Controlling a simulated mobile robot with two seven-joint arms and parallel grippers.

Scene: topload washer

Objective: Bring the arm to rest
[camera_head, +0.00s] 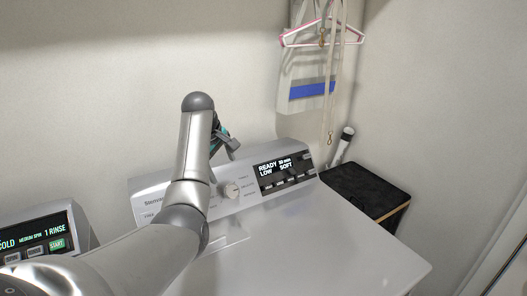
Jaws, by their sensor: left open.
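My left arm comes in from the lower left and bends up in front of the washer's control panel (150,186). My left gripper (229,142) is partly hidden behind my own arm. It is open, with nothing seen in it, just above the panel's upper edge. The washer (330,245) is light grey with a closed flat top. My right gripper is not in view.
A second appliance panel (40,240) with a lit display stands at the lower left. A black-topped box (368,190) and a white tube (345,142) stand right of the washer. Hangers (322,35) and a white bag-like item (308,85) hang on the wall. The washer's right top is clear.

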